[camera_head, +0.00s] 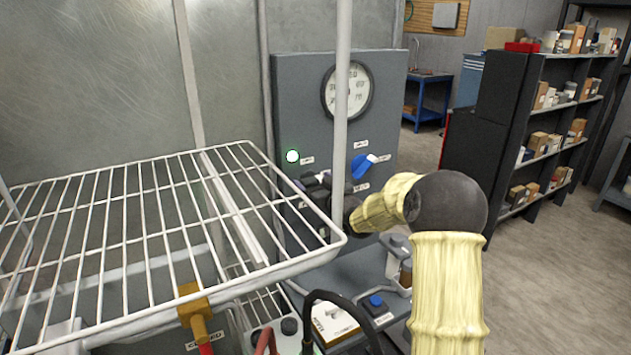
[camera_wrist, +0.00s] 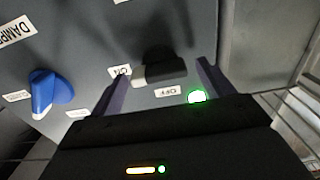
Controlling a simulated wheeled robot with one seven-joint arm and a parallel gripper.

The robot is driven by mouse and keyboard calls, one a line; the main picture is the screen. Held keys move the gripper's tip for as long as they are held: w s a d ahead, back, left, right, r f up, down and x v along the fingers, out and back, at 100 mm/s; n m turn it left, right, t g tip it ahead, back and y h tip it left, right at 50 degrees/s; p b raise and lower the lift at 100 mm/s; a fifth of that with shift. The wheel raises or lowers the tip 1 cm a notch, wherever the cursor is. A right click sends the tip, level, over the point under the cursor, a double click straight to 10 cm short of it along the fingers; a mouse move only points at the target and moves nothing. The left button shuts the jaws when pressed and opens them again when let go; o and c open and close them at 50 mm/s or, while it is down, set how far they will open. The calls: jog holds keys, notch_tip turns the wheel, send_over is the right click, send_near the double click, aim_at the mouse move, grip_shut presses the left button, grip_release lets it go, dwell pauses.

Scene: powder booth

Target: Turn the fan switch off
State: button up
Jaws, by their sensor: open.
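The fan switch (camera_wrist: 165,68) is a dark lever or knob with a pale tip on the grey control panel (camera_head: 300,85). In the wrist view its pale tip lies at the ON label (camera_wrist: 120,71), and the OFF label (camera_wrist: 167,91) is below it. My gripper (camera_wrist: 161,70) is open, with one finger on each side of the switch; I cannot tell whether either touches it.
A green lamp (camera_head: 292,156) glows on the panel; it also shows beside my right finger in the wrist view (camera_wrist: 197,96). A blue damper knob (camera_head: 362,165) is nearby, below a round gauge (camera_head: 347,91). A white wire rack (camera_head: 150,215) and its post (camera_head: 341,120) stand close in front.

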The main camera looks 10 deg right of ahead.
jog(key=c, duration=1)
